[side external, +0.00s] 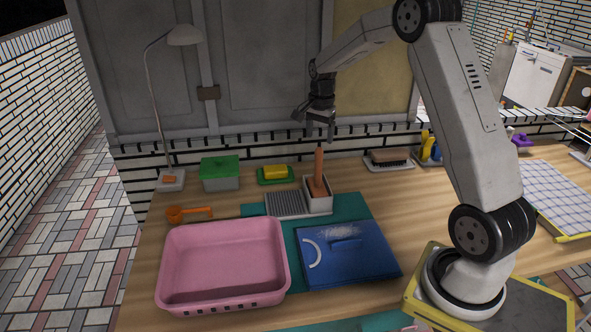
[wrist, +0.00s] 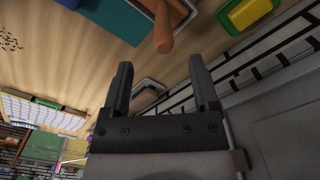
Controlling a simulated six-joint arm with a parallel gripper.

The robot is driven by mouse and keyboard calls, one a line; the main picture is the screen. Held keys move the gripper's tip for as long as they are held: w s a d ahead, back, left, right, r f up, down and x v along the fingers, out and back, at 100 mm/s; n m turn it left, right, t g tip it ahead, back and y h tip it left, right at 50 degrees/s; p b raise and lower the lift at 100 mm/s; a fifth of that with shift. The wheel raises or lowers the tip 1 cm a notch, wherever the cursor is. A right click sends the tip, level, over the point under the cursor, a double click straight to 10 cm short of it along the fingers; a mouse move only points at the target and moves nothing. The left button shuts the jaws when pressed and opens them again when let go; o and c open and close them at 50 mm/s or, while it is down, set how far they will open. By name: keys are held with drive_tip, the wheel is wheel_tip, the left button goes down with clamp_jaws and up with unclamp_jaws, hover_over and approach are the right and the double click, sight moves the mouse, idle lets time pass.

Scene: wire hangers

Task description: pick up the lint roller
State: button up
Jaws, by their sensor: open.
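The lint roller appears to be the item with the upright orange-brown handle (side external: 319,165), standing in a small white open box (side external: 326,205); its lower part is hidden inside. In the wrist view the handle (wrist: 163,35) shows just beyond the fingertips, roughly in line with the gap between them. My gripper (side external: 319,130) is open and empty, above the handle and apart from it. In the wrist view both fingers (wrist: 160,65) are spread with nothing between them.
A grey ribbed pad (side external: 285,204) lies beside the box. A pink basket (side external: 222,262) and a blue folded cloth or board (side external: 372,262) are in front. A green-lidded box (side external: 220,172), yellow sponge (side external: 275,171) and brush (side external: 389,158) stand along the back wall.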

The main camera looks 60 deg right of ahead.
drive_tip(key=shift+d+m, duration=0.3)
drive_tip(key=shift+d, duration=0.25)
drive_tip(key=shift+f, duration=0.15)
drive_tip(key=shift+f, duration=1.2)
drive_tip(key=shift+w+f, duration=0.1)
hover_over(318, 174)
drive_tip(key=shift+w+d+f, duration=0.1)
drive_tip(key=shift+d+f, duration=0.05)
drive_tip(key=shift+f, duration=0.65)
drive_tip(key=shift+w+d+f, duration=0.1)
drive_tip(key=shift+f, duration=0.75)
drive_tip(key=shift+w+d+f, duration=0.1)
drive_tip(key=shift+d+f, duration=0.05)
drive_tip(key=shift+f, duration=0.65)
clamp_jaws()
